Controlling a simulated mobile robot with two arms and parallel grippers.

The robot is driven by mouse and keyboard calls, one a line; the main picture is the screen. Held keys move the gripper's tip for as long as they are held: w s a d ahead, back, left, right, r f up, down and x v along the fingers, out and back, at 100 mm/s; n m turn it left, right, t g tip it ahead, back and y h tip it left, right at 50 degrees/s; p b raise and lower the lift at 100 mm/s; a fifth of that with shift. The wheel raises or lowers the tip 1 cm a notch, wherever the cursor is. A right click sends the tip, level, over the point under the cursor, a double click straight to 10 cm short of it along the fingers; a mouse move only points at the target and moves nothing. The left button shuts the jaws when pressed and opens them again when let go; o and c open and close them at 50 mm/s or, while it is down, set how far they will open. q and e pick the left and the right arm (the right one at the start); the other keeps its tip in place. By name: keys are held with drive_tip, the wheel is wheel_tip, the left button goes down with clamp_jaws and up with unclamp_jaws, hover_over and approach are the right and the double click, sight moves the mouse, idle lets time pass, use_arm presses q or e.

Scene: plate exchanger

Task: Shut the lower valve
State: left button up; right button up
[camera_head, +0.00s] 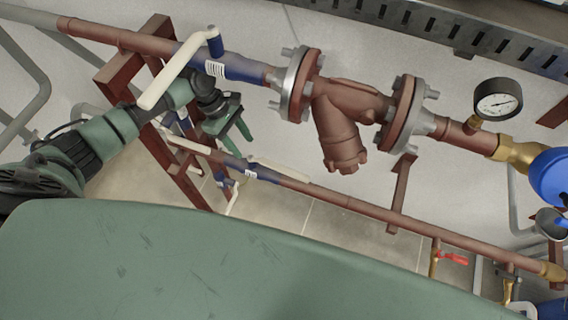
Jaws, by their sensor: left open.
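The lower pipe (350,202) runs from the middle left down to the right. A lower valve on it has a blue body (236,163) and a cream lever (281,169) lying roughly along the pipe. Another cream lever (186,144) shows further left, partly behind my arm. My left gripper (238,142) is open and empty, with green fingers pointing down just above the blue body in the picture. I cannot tell if it touches anything. My right gripper is not in view.
The upper pipe (120,37) carries a valve with a long cream lever (180,72) close to my left wrist. A flanged strainer (345,125), a pressure gauge (498,100) and a small red-handled valve (453,259) are further right. Red-brown frame posts (180,170) stand behind my arm.

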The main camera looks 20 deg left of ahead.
use_arm(q)
drive_tip(key=p, duration=0.3)
approach(285, 169)
wheel_tip(285, 169, down, 3)
drive_tip(key=shift+w+d+r+n, duration=0.1)
drive_tip(key=shift+d+r+n, duration=0.05)
drive_tip(key=shift+n, duration=0.15)
drive_tip(key=x, duration=0.5)
drive_tip(key=shift+d+r, duration=0.25)
drive_tip(key=shift+d, duration=0.15)
drive_tip(key=shift+d+f, duration=0.15)
drive_tip(key=shift+f, duration=0.25)
clamp_jaws()
